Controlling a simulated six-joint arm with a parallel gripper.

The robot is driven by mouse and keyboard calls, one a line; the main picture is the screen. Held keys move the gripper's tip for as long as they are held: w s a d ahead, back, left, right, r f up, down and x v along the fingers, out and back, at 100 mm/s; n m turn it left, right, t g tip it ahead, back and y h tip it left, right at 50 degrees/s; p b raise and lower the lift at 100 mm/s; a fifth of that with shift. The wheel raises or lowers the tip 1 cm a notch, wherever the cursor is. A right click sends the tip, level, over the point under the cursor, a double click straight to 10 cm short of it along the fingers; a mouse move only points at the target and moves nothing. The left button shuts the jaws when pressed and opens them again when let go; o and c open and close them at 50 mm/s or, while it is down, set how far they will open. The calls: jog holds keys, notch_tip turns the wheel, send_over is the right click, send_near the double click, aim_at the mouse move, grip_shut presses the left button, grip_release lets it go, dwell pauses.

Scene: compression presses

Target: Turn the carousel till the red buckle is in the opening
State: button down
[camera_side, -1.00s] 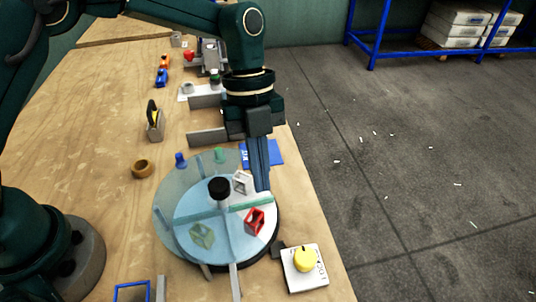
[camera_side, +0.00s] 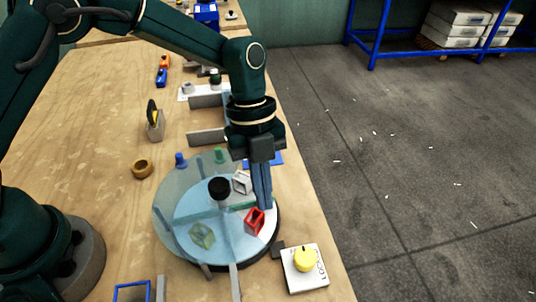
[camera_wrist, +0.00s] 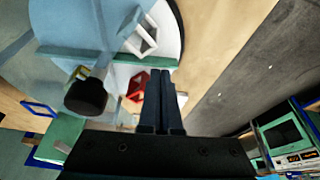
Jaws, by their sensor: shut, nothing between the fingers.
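The carousel (camera_side: 172,222) is a round pale-blue disc with upright dividers and a black centre knob (camera_side: 219,188), which also shows in the wrist view (camera_wrist: 86,97). The red buckle (camera_side: 254,222) lies on its right part, close to my fingertips, and shows in the wrist view (camera_wrist: 137,84). A white-grey buckle (camera_side: 241,182) and a greenish buckle (camera_side: 202,235) sit in other sections. My gripper (camera_side: 265,205) points down, shut and empty, over the right side of the disc. I cannot tell whether it touches a divider. The opening's edges are unclear; the disc looks whiter around the red buckle.
A white plate with a yellow knob (camera_side: 305,259) stands in front right of the carousel. A brown ring (camera_side: 142,168), a blue peg (camera_side: 181,160) and a green peg (camera_side: 219,155) are behind or left. The bench's left middle is clear.

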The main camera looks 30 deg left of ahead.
jog(key=shift+w+a+n, duration=0.25)
jog(key=shift+a+n, duration=0.05)
jog(key=shift+n, duration=0.4)
jog(key=shift+w+a+n+t+h, duration=0.15)
jog(key=shift+w+a+n+t, duration=0.15)
jog(key=shift+n, duration=0.35)
jog(key=shift+w+a+n+t+h, duration=0.15)
jog(key=shift+a+n+t, duration=0.15)
jog(key=shift+n, duration=0.35)
jog(key=shift+w+a+n+t, duration=0.2)
jog(key=shift+a+n, duration=0.25)
jog(key=shift+n, duration=0.35)
jog(key=shift+w+a+n+t, duration=0.1)
jog(key=shift+a+n+t, duration=0.3)
jog(key=shift+n, duration=0.4)
jog(key=shift+a, duration=0.1)
